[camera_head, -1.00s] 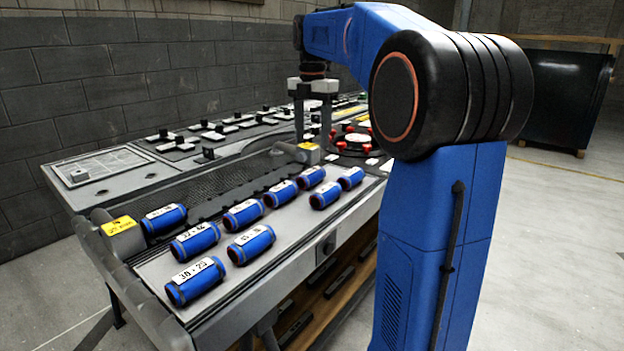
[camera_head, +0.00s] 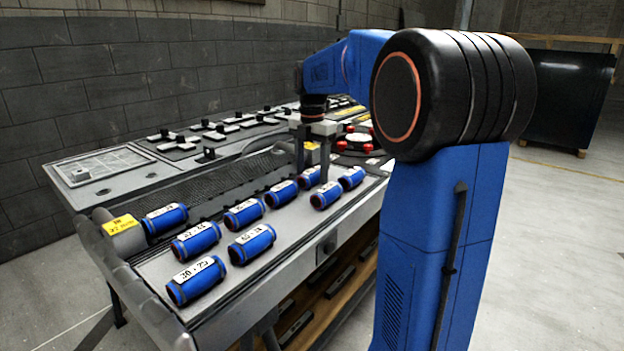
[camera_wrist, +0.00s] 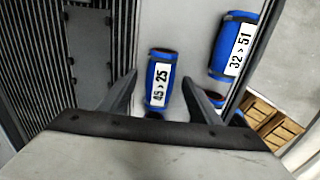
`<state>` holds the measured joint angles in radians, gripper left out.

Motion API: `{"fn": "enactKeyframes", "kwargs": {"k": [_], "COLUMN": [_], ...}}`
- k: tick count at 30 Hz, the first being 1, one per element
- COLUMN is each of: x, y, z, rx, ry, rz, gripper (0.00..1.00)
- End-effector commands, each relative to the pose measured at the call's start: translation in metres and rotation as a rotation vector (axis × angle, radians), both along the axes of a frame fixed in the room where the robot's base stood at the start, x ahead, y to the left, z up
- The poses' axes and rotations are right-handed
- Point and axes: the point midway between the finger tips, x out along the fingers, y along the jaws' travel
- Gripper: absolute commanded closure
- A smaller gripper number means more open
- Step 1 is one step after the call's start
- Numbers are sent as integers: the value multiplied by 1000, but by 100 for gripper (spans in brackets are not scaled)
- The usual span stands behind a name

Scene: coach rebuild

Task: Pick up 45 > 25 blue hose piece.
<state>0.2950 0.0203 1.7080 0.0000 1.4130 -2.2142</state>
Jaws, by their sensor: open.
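The 45 > 25 blue hose piece (camera_wrist: 160,88) is a short blue cylinder with dark bands and a white label, lying on the bench between my gripper's fingers in the wrist view. In the head view this hose piece (camera_head: 308,179) is at the far end of the hose rows, partly hidden by the fingers. My gripper (camera_head: 312,168) is open, pointing down over it, one finger on each side. In the wrist view my gripper (camera_wrist: 159,76) shows a gap between each fingertip and the hose, and holds nothing.
The 32 > 51 hose piece (camera_wrist: 236,50) lies close by on the right. Several more, such as 30 > 25 (camera_head: 195,280), lie on the grey bench (camera_head: 290,245). A ribbed dark strip (camera_wrist: 35,60) runs along the left.

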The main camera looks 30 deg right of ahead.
Motion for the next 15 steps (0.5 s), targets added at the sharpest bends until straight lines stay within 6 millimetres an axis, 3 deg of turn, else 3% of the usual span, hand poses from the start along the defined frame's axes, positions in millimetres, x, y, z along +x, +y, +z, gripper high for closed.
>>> {"fn": "enactKeyframes", "kwargs": {"k": [6, 12, 15], "x": [0, 0, 0], "y": [0, 0, 0], "z": [0, 0, 0], "rx": [0, 0, 0], "ry": [0, 0, 0], "rz": [0, 0, 0], "gripper": [45, 89, 89]}}
